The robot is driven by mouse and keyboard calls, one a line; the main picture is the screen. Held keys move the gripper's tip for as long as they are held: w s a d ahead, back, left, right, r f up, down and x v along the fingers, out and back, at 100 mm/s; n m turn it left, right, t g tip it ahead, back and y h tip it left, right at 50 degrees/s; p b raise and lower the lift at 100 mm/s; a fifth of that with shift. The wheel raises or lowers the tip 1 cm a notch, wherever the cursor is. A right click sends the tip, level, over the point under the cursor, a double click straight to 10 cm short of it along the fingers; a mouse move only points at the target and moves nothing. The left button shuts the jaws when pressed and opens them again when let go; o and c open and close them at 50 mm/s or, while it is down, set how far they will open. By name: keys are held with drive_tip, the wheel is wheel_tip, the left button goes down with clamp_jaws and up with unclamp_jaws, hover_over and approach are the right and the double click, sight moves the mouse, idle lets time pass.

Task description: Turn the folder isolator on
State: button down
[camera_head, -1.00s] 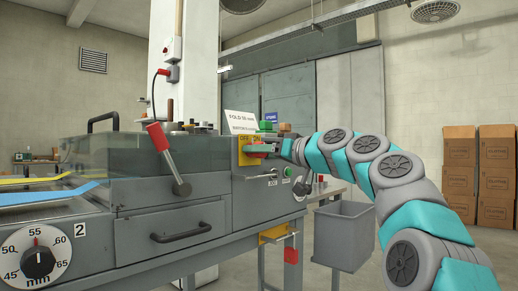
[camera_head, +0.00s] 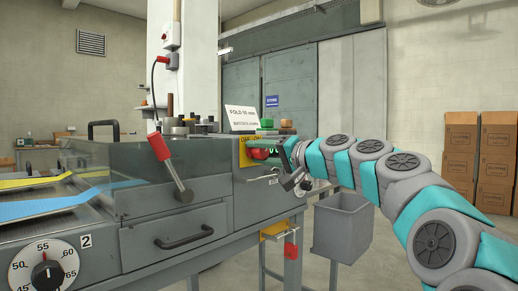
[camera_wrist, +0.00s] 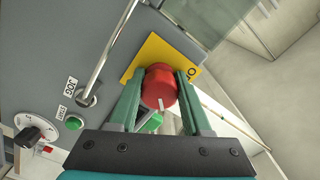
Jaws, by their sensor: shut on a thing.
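The folder isolator is a red rotary knob (camera_wrist: 158,88) on a yellow plate (camera_wrist: 160,50) at the end of the grey machine. In the head view, the yellow plate (camera_head: 244,151) carries OFF and ON lettering, partly hidden by my gripper. My gripper (camera_head: 264,152) reaches it from the right. In the wrist view, the green fingers of my gripper (camera_wrist: 158,82) are shut on the sides of the red knob. A pale mark shows on the knob's near side. I cannot tell which position the knob points to.
A green button (camera_wrist: 74,123) and a JOG label (camera_wrist: 70,87) sit beside the plate. A red-handled lever (camera_head: 160,147) stands on the machine. A grey bin (camera_head: 343,222) stands below my arm. Cardboard boxes (camera_head: 475,160) are stacked at the right.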

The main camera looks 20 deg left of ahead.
idle(0.4)
drive_tip(key=shift+c, duration=1.8)
unclamp_jaws()
drive_tip(key=shift+d, duration=0.1)
drive_tip(key=b+v, duration=0.1)
drive_tip(key=v, duration=0.6)
drive_tip(key=shift+d, duration=0.35)
drive_tip(key=shift+s, duration=0.15)
